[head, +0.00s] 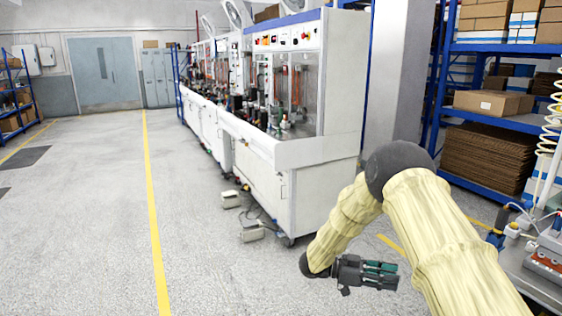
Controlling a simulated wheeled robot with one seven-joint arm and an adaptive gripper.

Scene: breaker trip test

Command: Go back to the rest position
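My gripper (393,275) shows at the lower middle right of the head view. It is dark with teal-green parts on its fingers, and it points to the right. My arm, in a cream cover with dark joints, bends down from the right to it. The gripper hangs over the open floor in front of the white workbench, apart from everything. Nothing shows held in it. The fingers are small and seen from the side, so how far apart they are is not clear.
A long white workbench (262,190) with test equipment runs back through the middle. Small boxes (252,233) and cables lie at its foot. Blue shelving (500,118) with cartons stands at the right. A bench with equipment (545,285) is at the lower right.

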